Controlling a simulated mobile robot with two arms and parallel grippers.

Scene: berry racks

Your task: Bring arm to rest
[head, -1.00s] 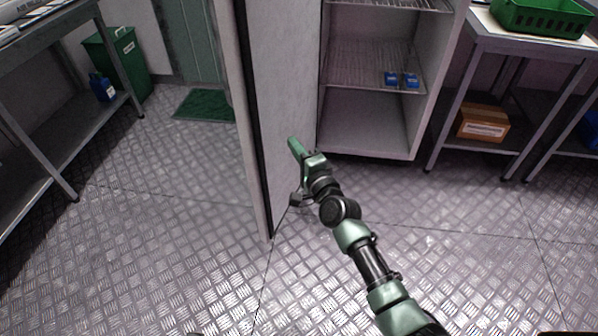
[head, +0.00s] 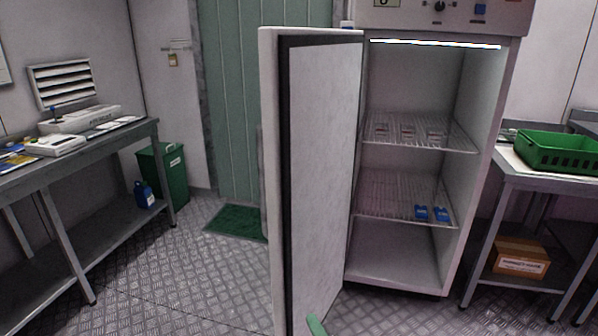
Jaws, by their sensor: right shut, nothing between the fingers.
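The tip of my right gripper (head: 316,325) shows at the bottom edge of the head view, green, low in front of the open cabinet door (head: 322,170). The rest of that arm is below the picture. Its fingers look shut, with nothing seen in them. I cannot tell whether it touches the door. My left gripper is out of view.
A steel table (head: 520,186) with a green crate (head: 560,168) stands right. A bench (head: 70,160) stands left.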

